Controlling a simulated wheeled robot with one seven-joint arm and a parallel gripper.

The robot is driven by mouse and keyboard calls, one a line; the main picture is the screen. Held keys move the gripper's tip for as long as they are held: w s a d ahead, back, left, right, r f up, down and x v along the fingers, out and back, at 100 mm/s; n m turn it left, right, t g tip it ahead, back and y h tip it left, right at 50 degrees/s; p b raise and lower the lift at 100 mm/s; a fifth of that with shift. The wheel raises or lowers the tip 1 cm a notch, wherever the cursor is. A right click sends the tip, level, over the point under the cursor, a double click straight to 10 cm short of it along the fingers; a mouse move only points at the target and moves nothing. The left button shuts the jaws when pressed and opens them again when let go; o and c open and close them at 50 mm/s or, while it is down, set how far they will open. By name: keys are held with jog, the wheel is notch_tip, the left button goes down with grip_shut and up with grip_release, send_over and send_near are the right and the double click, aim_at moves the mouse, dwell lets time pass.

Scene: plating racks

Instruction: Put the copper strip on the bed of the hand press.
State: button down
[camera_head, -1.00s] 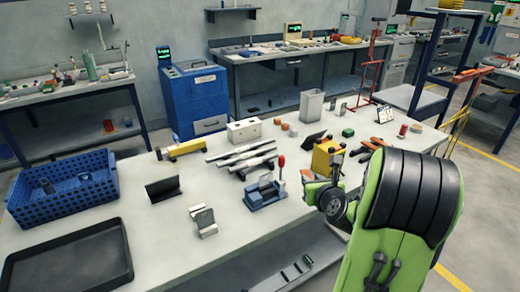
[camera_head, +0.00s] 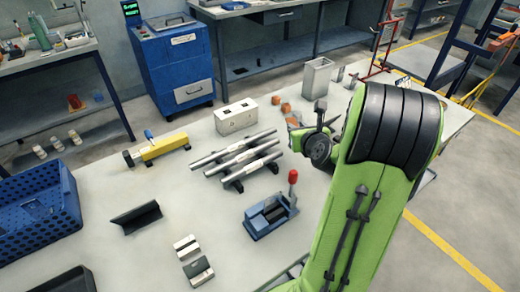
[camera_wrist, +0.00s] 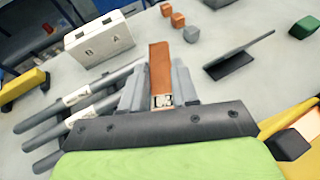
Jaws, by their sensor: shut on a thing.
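The copper strip (camera_wrist: 160,65) is a flat orange-brown piece with a small printed mark near its lower end. In the wrist view it stands out lengthwise between the grey fingers of my gripper (camera_wrist: 159,88), which is shut on it. The hand press (camera_head: 270,212) is a blue frame with a dark bed and a red-knobbed lever, and its bed looks bare. In the head view my gripper is beyond the press and up the picture from it, apart from it; its fingers are partly hidden by the wrist. The press is not seen in the wrist view.
Grey bars on a rack (camera_head: 238,158) lie left of my gripper, with a white box (camera_head: 236,117) behind. Bare tabletop surrounds the press.

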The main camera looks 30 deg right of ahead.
aim_at(294, 160)
notch_tip(294, 160, down, 10)
jog(key=b, duration=0.6)
jog(key=shift+s, duration=0.1)
jog(key=shift+r, duration=0.1)
jog(key=c, duration=1.1)
grip_release()
jog(key=shift+o, duration=0.2)
jog(key=shift+r+p, duration=0.1)
jog(key=shift+p, duration=0.3)
